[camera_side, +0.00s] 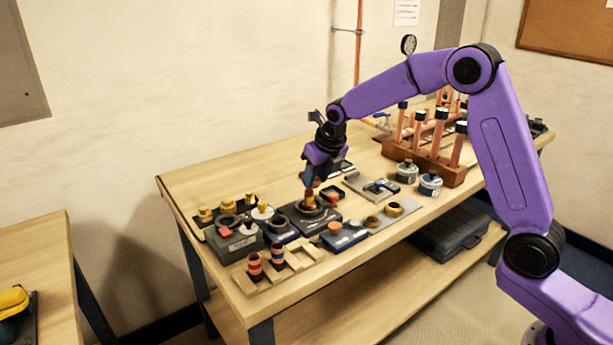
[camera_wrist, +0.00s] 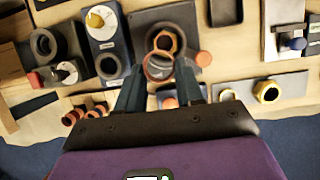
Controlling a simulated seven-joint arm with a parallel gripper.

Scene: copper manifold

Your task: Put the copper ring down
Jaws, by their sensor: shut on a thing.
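My gripper (camera_side: 313,184) points down over the middle of the bench. In the wrist view, its two dark fingers (camera_wrist: 158,78) are shut on a copper ring (camera_wrist: 157,68), which sits between the fingertips. Just beyond the ring is a dark block (camera_wrist: 143,22) with a round seat and a copper-coloured fitting (camera_wrist: 168,41) in it. In the side view the same dark block (camera_side: 329,222) lies under my gripper, and the ring is too small to make out clearly there. I cannot tell whether the ring touches the block.
Left of the block stand grey and blue fixtures (camera_side: 234,243) with dials and dark rings. A wooden holder (camera_side: 290,262) with striped cylinders is at the front edge. A blue plate (camera_side: 345,237) and brass rings (camera_side: 394,209) lie to the right, before a copper-pipe rack (camera_side: 428,163).

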